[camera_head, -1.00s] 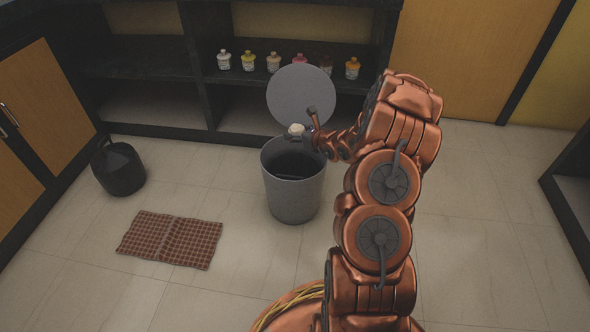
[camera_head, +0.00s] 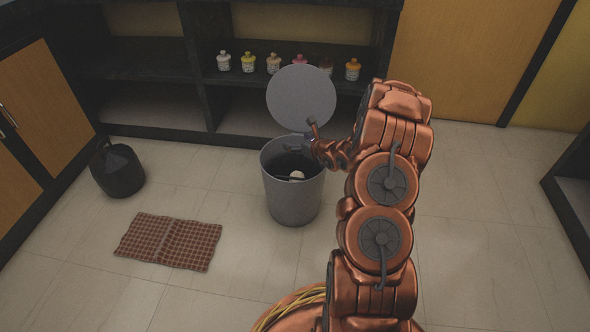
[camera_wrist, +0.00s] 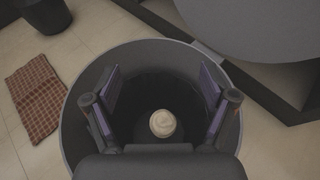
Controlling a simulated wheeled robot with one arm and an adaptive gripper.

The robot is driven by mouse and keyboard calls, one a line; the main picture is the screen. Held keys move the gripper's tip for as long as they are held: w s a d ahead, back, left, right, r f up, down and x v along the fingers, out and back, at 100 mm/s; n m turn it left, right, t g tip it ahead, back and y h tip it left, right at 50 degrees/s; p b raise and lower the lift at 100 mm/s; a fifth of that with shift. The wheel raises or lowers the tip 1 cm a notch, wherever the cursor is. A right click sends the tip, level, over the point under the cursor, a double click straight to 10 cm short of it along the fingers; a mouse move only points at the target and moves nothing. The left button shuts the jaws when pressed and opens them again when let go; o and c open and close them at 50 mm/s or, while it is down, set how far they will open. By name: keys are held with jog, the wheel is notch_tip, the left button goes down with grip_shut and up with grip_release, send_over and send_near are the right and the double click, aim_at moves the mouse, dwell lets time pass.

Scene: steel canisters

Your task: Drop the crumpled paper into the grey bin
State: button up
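The grey bin (camera_head: 293,196) stands on the tiled floor with its round lid (camera_head: 301,97) tipped up at the back. The crumpled paper (camera_head: 297,175) is a small pale ball inside the bin's opening. In the wrist view the paper (camera_wrist: 162,123) shows against the dark inside of the bin (camera_wrist: 72,120), below and between the fingers, touching neither. My gripper (camera_wrist: 160,95) is open and empty over the bin's mouth, its two fingers spread wide.
Several small bottles (camera_head: 273,64) line the shelf behind the bin. The floor right of my arm is clear.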

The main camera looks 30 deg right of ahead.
jog(key=shift+o, duration=0.3)
jog(key=shift+s, duration=0.15)
jog(key=v, duration=1.1)
jog(key=shift+s+r, duration=0.15)
jog(key=shift+s, duration=0.2)
jog(key=shift+r, duration=0.1)
